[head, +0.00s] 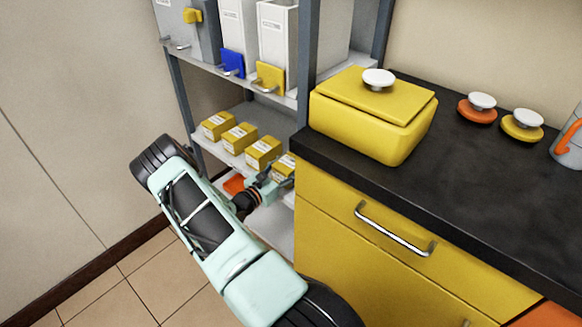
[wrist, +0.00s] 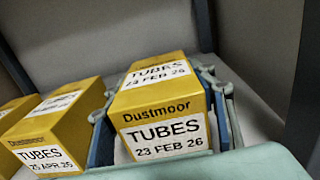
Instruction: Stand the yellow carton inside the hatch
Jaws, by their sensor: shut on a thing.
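My gripper (head: 272,183) reaches into the grey shelf unit from the front. It is shut on the rightmost yellow carton (head: 285,168), partly hidden by the gripper and post in the head view. In the wrist view the jaws (wrist: 163,110) hold both sides of this carton (wrist: 165,90), whose label reads "Dustmoor TUBES 23 FEB 26". The carton is upright; I cannot tell whether it still touches the shelf. Another yellow carton (wrist: 58,125), dated 25 APR 26, stands to its left. I cannot make out a hatch in either view.
Several yellow cartons (head: 239,137) stand in a row on the shelf (head: 207,148). A shelf post (head: 306,60) and a yellow cabinet (head: 340,225) with a dark worktop (head: 440,190) close in the right. A yellow lidded box (head: 365,125) stands there.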

